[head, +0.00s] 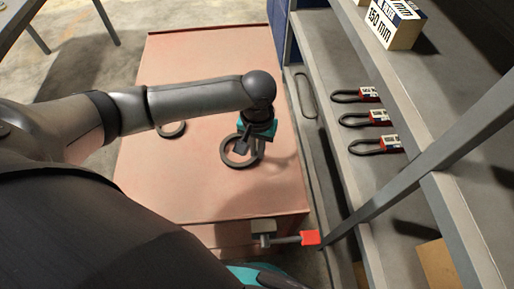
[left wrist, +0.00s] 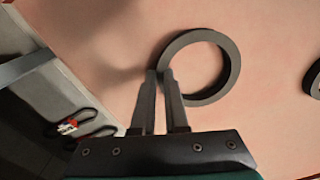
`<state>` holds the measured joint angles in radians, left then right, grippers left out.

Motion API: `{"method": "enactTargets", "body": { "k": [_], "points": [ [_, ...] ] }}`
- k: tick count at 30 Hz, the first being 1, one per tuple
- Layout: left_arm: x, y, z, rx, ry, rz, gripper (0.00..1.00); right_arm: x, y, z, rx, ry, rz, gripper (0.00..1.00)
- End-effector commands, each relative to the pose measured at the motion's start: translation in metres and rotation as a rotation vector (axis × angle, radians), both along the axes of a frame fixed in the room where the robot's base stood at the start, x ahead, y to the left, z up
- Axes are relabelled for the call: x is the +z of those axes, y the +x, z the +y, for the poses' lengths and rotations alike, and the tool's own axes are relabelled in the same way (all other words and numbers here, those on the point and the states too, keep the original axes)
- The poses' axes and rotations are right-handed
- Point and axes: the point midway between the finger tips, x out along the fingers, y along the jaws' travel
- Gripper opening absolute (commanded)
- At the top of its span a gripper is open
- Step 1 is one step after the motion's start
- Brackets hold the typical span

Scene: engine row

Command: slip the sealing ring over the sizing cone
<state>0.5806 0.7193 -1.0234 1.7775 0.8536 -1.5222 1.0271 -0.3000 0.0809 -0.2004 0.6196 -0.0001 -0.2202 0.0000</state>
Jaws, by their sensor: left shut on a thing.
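A dark grey ring (head: 226,158) is at the right part of the pinkish bench top, and it fills the middle of the left wrist view (left wrist: 232,64). My left gripper (head: 245,150) points down at it. In the left wrist view its fingertips (left wrist: 160,76) are shut on the ring's left rim. The ring looks flat, and I cannot tell whether it touches the bench top. A second dark ring (head: 172,130) lies further left, partly behind my arm, and shows at the right edge of the left wrist view (left wrist: 314,80). No sizing cone is visible. My right gripper is not in view.
The pinkish bench top (head: 200,60) is mostly clear. A grey fitting with a red end (head: 310,237) sticks out at its near edge. Grey shelving (head: 345,125) stands close on the right, with several tagged black loops (head: 357,119) and a 150 mm box (head: 396,28).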

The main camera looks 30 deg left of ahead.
Motion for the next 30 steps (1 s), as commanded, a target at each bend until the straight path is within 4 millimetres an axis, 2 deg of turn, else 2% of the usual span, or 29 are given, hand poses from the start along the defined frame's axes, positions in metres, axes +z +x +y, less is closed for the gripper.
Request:
{"method": "enactTargets", "body": {
  "k": [2, 3, 10, 20, 23, 30],
  "points": [
    [-0.002, 0.0, 0.0, 0.001, 0.0, 0.001, 0.0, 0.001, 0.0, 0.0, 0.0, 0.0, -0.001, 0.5],
    [-0.002, 0.0, 0.0, 0.001, 0.0, 0.001, 0.16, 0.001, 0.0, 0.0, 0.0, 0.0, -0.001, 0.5],
    [-0.002, 0.0, 0.0, 0.001, 0.0, 0.001, 0.41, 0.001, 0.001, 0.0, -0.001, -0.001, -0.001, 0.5],
    [0.002, 0.0, 0.0, 0.0, 0.0, -0.001, 0.41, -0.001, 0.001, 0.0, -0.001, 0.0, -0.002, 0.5],
    [0.016, 0.0, 0.0, 0.001, -0.001, -0.001, 0.41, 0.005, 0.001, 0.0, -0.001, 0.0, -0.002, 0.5],
    [0.069, 0.001, -0.001, 0.0, -0.002, -0.003, 0.41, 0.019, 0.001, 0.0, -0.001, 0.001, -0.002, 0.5]
  ]
}}
